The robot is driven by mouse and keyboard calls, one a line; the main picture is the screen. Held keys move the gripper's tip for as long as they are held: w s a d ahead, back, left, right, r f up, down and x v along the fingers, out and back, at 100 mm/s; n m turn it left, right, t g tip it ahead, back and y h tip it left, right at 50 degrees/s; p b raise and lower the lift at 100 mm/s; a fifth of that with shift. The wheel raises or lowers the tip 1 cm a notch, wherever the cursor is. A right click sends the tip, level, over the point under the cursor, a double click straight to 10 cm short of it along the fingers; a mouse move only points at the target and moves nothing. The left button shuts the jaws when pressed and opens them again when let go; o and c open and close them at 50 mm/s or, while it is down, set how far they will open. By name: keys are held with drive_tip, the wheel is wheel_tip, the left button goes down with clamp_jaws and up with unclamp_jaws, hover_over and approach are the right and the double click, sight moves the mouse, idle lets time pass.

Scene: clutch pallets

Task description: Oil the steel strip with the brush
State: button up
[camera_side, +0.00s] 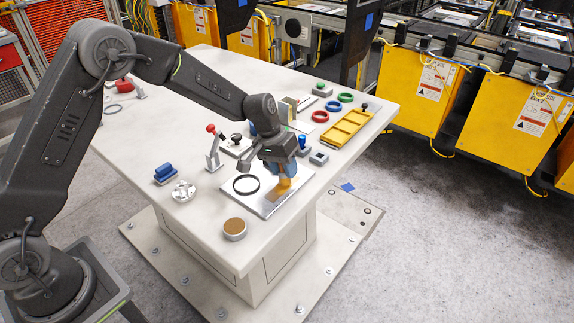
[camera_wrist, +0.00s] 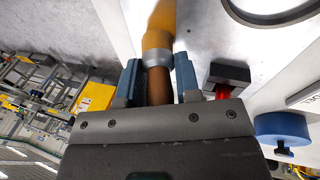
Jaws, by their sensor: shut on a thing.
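My gripper (camera_side: 280,168) is shut on the brush (camera_side: 284,187), which points down over the right part of a flat grey metal plate, the steel strip (camera_side: 268,207). In the wrist view, the fingers (camera_wrist: 158,80) grip the brush's brown handle (camera_wrist: 158,88) from both sides. Its silver collar and orange-yellow bristles (camera_wrist: 158,42) extend beyond the fingertips. The bristle end is at or very near the plate; I cannot tell whether it touches. The plate also shows in the wrist view (camera_wrist: 205,45). A black ring (camera_side: 235,186) lies on the plate, left of the brush.
A round tin with a brown top (camera_side: 234,229) stands near the front edge. A silver hub (camera_side: 183,191), a blue part (camera_side: 165,174) and a red-knobbed lever (camera_side: 213,158) stand left. A yellow tray (camera_side: 347,130) and coloured rings lie behind.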

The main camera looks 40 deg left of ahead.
drive_tip(key=shift+s, duration=3)
wheel_tip(320, 180, up, 6)
drive_tip(key=shift+r, duration=0.1)
wheel_tip(320, 180, up, 3)
drive_tip(key=shift+f, duration=0.1)
drive_tip(key=shift+f, duration=0.1)
idle(0.3)
drive_tip(key=shift+f, duration=3.65)
